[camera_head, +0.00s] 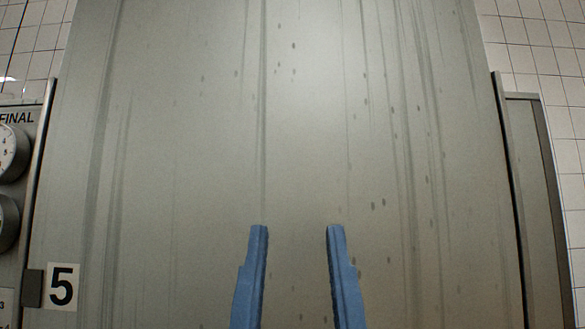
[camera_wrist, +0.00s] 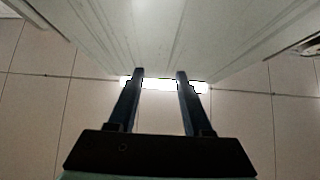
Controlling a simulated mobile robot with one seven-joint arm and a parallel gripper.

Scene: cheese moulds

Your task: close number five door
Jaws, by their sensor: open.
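A large grey metal panel (camera_head: 190,140), streaked and spotted, fills most of the head view. A white plate with a black 5 (camera_head: 63,287) is at its lower left edge, beside a small dark fitting. I cannot tell from these views whether this door stands ajar or is shut. My gripper (camera_head: 297,229) has two blue fingers, apart and with nothing between them, in front of the panel's lower middle. In the wrist view my gripper (camera_wrist: 160,73) points at the lower part of the grey panel (camera_wrist: 150,35); contact cannot be made out.
A gauge panel marked FINAL (camera_head: 17,118) stands at the left. A narrow grey frame (camera_head: 526,180) with a dark gap runs down the right side. White tiled wall (camera_head: 540,50) shows behind. The wrist view shows tiled floor (camera_wrist: 40,110) and a bright strip (camera_wrist: 160,84) below the panel.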

